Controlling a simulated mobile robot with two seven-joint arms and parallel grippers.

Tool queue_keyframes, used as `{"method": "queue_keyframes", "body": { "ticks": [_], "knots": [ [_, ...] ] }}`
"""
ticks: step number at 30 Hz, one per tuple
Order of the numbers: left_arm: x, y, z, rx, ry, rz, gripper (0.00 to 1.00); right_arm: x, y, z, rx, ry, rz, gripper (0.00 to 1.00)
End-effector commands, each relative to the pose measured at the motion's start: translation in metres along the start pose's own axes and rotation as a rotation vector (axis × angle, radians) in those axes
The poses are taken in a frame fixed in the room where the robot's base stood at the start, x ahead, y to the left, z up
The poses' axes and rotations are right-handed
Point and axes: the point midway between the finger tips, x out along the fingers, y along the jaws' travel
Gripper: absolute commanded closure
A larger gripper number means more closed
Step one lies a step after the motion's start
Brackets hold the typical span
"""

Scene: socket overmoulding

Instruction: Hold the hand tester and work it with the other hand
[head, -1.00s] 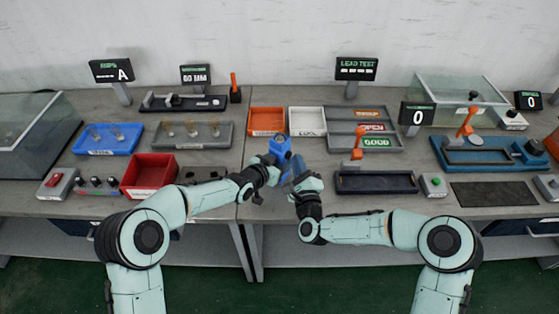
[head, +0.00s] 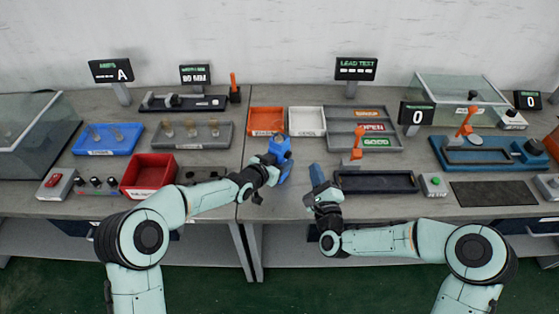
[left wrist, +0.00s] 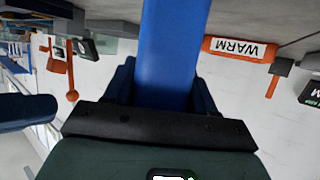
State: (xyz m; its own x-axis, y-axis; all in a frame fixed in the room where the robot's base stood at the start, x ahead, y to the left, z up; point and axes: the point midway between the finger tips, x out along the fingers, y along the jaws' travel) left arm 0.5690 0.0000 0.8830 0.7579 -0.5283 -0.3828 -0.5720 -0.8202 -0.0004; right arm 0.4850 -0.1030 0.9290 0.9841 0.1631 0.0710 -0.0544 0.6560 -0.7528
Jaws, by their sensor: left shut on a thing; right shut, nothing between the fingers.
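The blue hand tester (head: 281,149) is held up over the middle of the bench in the head view. My left gripper (head: 272,165) is shut on it. In the left wrist view the tester (left wrist: 172,50) is a blue body running up between the fingers. My right gripper (head: 317,177) is shut and empty, to the right of the tester and apart from it. Its blue fingers point up and away from me. A blue finger shape, likely the right gripper's (left wrist: 25,108), shows at the left edge of the left wrist view.
Behind the tester stand an orange tray (head: 267,120) and a white tray (head: 307,120). A dark tray (head: 375,182) lies right of my right gripper. A red bin (head: 148,175) stands left. A grey sorting rack (head: 395,146) is behind right. The bench front between the arms is bare.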

Motion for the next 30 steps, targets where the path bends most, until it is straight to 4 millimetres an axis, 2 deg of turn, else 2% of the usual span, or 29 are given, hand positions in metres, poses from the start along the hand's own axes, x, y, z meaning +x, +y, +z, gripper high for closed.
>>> {"method": "queue_keyframes", "body": {
  "ticks": [8,9,12,23,26,30],
  "knots": [
    [0.000,0.000,-0.001,0.000,0.001,-0.001,0.86,0.000,0.000,0.000,0.001,0.000,0.000,1.00],
    [0.000,0.000,-0.001,0.000,0.001,-0.001,0.41,0.000,0.000,0.000,0.001,0.000,0.000,1.00],
    [0.000,0.000,-0.001,0.000,0.001,0.000,0.15,0.000,0.000,0.000,0.001,0.000,0.000,1.00],
    [-0.005,-0.001,-0.001,0.000,0.001,-0.001,0.15,0.000,0.000,0.000,0.001,0.000,0.000,1.00],
    [-0.017,-0.001,-0.001,0.000,0.001,-0.002,0.15,0.000,0.000,0.000,0.001,0.000,0.000,1.00],
    [-0.046,-0.002,-0.001,0.000,0.000,-0.003,0.15,0.000,0.000,0.000,0.001,0.000,0.000,1.00]
  ]
}}
